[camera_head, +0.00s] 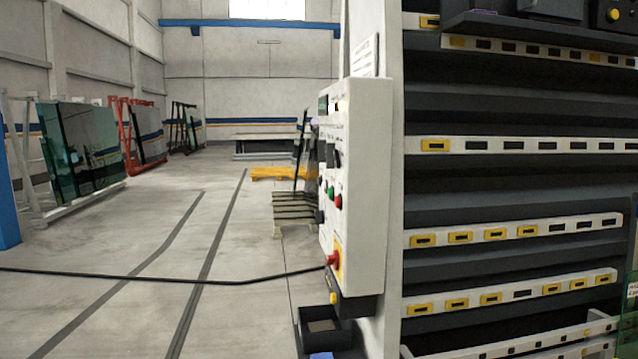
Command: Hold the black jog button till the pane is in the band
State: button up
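The white control box (368,165) stands mid-frame on the washer's left side, its control face seen at a steep angle. It carries a green button (331,190), a red button (338,201) and a red emergency knob (333,259) on a yellow plate. A small black control (320,216) sticks out at the face's left edge. Other dark controls sit higher, and I cannot tell which is the jog button. A greenish glass edge (630,325) shows at the far lower right; I cannot tell if it is the pane. No band can be made out. My gripper is out of view.
The washer's dark slatted front (500,205) with white rails fills the right. A black cable (160,279) crosses to the box. A black tray (324,328) sits below it. Glass racks (80,140) stand at left. Floor left of the box is mostly clear.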

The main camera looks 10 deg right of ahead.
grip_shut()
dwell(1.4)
